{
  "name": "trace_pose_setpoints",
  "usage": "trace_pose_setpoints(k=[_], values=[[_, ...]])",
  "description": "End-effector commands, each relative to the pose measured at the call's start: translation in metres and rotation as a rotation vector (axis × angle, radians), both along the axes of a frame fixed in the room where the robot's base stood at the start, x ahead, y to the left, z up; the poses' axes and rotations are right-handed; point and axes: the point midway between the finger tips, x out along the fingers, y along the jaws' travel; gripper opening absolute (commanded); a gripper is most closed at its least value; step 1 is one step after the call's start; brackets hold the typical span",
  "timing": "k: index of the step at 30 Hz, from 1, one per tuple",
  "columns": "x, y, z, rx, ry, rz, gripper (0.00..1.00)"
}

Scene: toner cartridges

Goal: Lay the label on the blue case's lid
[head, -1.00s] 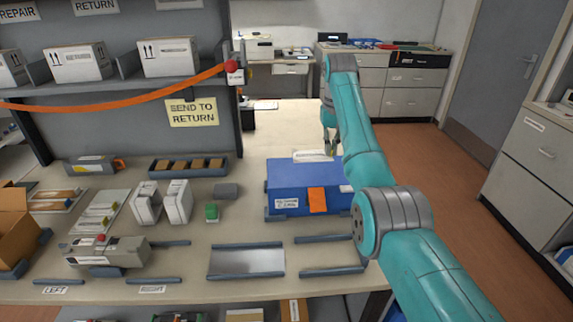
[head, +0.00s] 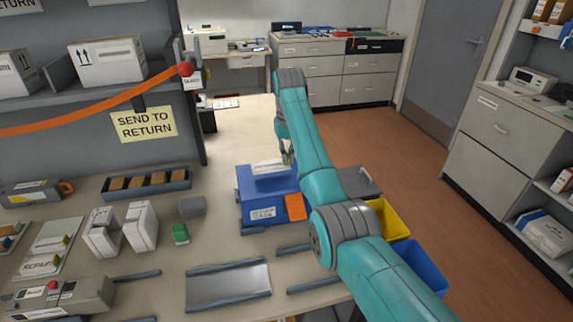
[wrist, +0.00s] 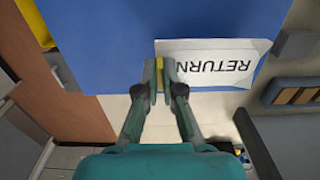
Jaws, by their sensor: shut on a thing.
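The blue case (head: 250,207) stands on the bench with its lid facing up. A white label (head: 268,166) shows over the far part of the lid. In the wrist view the label (wrist: 225,62) reads RETURN and lies over the blue lid (wrist: 105,45), overhanging its edge. My gripper (wrist: 159,75) is shut on a yellow tab at the label's end; it also shows in the head view (head: 288,158). A dark patch on the lid below the label looks like its shadow, so the label seems a little above the lid. The exact gap is unclear.
An orange tag (head: 295,207) and a white sticker are on the case's front. A green block (head: 180,234) and a grey block (head: 192,206) stand to its left. A metal plate (head: 228,285) lies in front. Yellow (head: 392,222) and blue (head: 420,265) bins are at right.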

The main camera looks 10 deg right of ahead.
Motion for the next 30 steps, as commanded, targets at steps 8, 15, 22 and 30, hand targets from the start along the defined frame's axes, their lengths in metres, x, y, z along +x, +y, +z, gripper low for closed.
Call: trace_pose_setpoints(k=[8,15,22,30], values=[[-0.005,0.0,-0.035,0.0,0.002,0.0,0.0],[-0.005,0.0,-0.036,0.0,0.001,0.0,0.0],[-0.005,0.0,-0.038,0.0,0.001,0.0,0.31],[-0.005,0.0,-0.038,0.0,0.001,0.0,0.31]])
